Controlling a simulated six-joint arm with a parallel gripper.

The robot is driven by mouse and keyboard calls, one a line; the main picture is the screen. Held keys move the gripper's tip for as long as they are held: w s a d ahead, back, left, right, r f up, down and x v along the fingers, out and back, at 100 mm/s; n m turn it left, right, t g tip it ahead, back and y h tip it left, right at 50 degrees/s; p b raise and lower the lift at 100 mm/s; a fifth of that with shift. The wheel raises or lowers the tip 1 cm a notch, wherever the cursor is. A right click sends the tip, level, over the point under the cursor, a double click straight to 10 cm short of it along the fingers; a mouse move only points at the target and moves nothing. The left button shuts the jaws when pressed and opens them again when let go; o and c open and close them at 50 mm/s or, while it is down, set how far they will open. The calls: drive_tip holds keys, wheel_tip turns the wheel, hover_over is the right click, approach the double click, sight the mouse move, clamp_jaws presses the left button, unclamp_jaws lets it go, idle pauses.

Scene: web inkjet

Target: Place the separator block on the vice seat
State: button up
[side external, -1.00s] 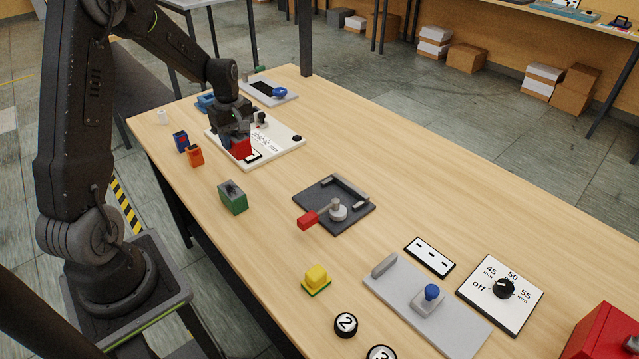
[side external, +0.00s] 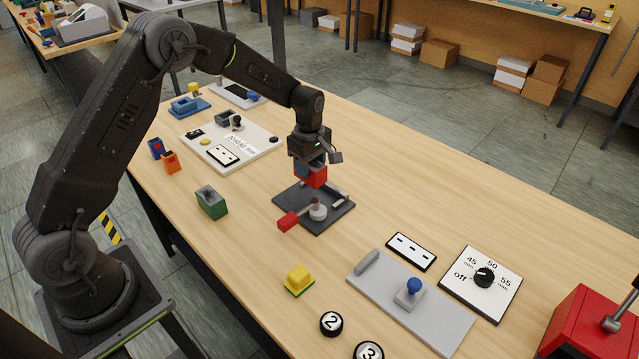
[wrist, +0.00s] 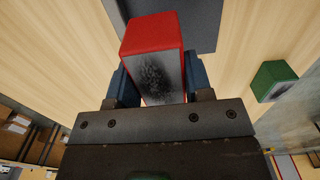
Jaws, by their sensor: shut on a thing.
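My gripper (side external: 311,174) is shut on a block with a red end and a grey metallic side, and blue pads press its sides in the wrist view. The red end of the block (side external: 317,178) hangs low, above the back of a dark plate (side external: 291,197); it fills the middle of the wrist view (wrist: 155,60). The dark plate carries raised edge bars, a round grey post (side external: 317,212) and a red handle (side external: 288,221). A light grey plate (side external: 447,325) at front right has a fixed bar and a blue-knobbed slider (side external: 413,288). I cannot tell which is the vice seat.
A green block (side external: 211,202) stands left of the dark plate. A yellow block (side external: 298,280), numbered buttons (side external: 331,322), a dial panel (side external: 485,279) and a red box (side external: 590,325) are nearer the front. A white board (side external: 225,145) lies behind. The table's far right side is clear.

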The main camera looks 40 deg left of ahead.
sight(320, 183)
drive_tip(key=shift+w+d+f, duration=0.3)
drive_tip(key=shift+d+f, duration=0.1)
drive_tip(key=shift+d, duration=0.15)
drive_tip(key=shift+w+d+f, duration=0.3)
drive_tip(key=shift+d+f, duration=0.1)
drive_tip(key=shift+d, duration=0.1)
drive_tip(key=shift+f, duration=1.9)
drive_tip(key=shift+f, duration=0.1)
drive_tip(key=o, duration=1)
drive_tip(key=shift+f, duration=0.1)
drive_tip(key=shift+o, duration=0.2)
